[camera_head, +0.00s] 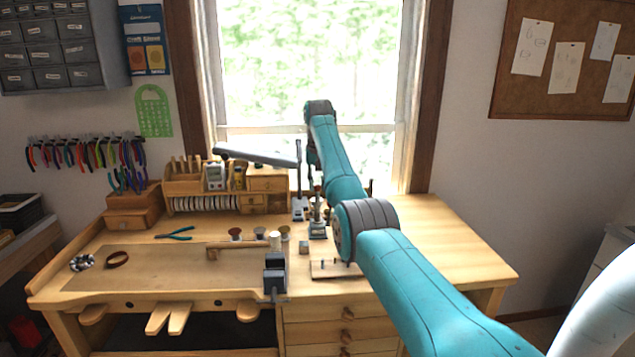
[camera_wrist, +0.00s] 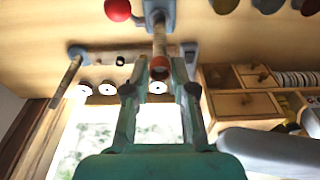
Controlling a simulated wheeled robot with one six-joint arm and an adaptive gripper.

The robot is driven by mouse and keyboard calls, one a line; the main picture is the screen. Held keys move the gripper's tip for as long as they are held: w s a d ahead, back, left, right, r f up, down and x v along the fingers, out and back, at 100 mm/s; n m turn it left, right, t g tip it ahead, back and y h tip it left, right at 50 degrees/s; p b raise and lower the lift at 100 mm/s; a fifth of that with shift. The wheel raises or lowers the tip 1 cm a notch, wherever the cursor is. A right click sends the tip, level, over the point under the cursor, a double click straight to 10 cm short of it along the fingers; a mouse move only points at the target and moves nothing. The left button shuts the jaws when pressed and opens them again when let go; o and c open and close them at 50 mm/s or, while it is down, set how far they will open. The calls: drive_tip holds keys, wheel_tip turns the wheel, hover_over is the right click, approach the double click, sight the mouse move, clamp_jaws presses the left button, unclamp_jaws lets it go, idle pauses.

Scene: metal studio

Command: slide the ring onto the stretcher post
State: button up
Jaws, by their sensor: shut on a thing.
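My gripper (camera_wrist: 160,68) is shut on the ring (camera_wrist: 160,76), a small copper-brown round shape between its fingertips in the wrist view. The stretcher post (camera_wrist: 159,42) is a metal shaft rising from a blue-grey base, in line with the ring in that view. The ring and the post's near end overlap there, so I cannot tell whether the ring is around the post or just apart from it. In the head view the stretcher's grey base (camera_head: 317,230) stands on the bench, and my arm hides the ring and most of the gripper.
A lamp (camera_head: 257,155) reaches over the bench left of my arm. A wooden organiser (camera_head: 267,184) stands at the back. A red ball (camera_wrist: 117,9) is near the post. A dark vise-like block (camera_head: 275,272) sits at the front edge. The right bench top (camera_head: 440,235) is clear.

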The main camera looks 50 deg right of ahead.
drive_tip(key=shift+f, duration=0.65)
drive_tip(key=o, duration=0.9)
drive_tip(key=shift+r, duration=0.1)
wheel_tip(320, 180, up, 12)
drive_tip(key=s+a, duration=0.1)
drive_tip(key=shift+a, duration=0.2)
drive_tip(key=shift+s+f, duration=0.2)
idle(0.5)
